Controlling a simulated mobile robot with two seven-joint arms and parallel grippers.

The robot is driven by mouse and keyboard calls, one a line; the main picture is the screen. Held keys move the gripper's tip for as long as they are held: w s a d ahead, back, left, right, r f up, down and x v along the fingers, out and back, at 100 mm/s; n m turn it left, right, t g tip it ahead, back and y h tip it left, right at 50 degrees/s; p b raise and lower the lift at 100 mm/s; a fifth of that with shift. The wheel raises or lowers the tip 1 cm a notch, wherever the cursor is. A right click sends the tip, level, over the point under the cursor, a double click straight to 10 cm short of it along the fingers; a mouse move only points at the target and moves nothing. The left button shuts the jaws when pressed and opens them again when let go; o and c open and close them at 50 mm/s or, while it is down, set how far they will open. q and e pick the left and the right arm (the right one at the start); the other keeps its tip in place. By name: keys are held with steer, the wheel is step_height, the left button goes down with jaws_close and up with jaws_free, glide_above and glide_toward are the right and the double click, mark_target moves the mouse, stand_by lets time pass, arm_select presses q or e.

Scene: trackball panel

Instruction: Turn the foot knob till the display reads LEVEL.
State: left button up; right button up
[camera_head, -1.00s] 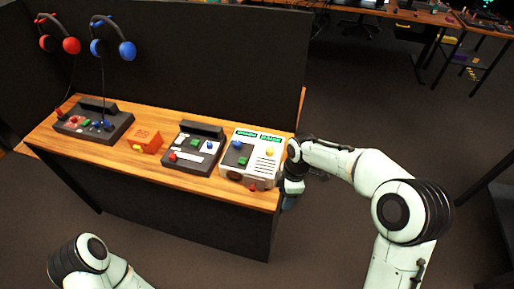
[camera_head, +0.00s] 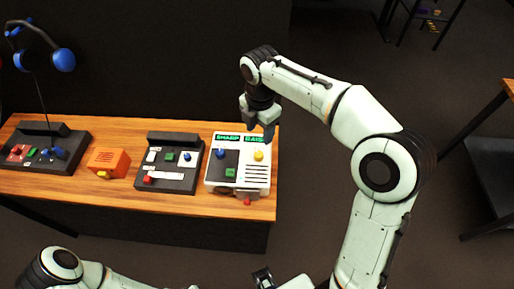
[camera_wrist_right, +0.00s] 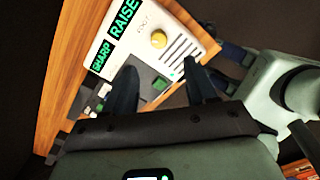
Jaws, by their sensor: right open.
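The white panel box (camera_head: 215,180) sits at the right end of the wooden table. Its green display (camera_head: 240,138) reads SHARP and RAISE, as it does in the right wrist view (camera_wrist_right: 112,45). A round yellow knob (camera_head: 258,156) stands on its top, with a small label beside it that is hard to read (camera_wrist_right: 143,21). My right gripper (camera_head: 259,130) is open and empty above the back right of the box, with the yellow knob (camera_wrist_right: 159,39) ahead of its fingers. My left gripper (camera_head: 264,278) is partly visible at the bottom edge; its opening is unclear.
A dark partition rises behind.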

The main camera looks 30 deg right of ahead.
mark_target(259, 153)
step_height(259, 153, down, 11)
steer(key=shift+w+r+b, duration=0.1)
steer(key=shift+b, duration=0.6)
jaws_close()
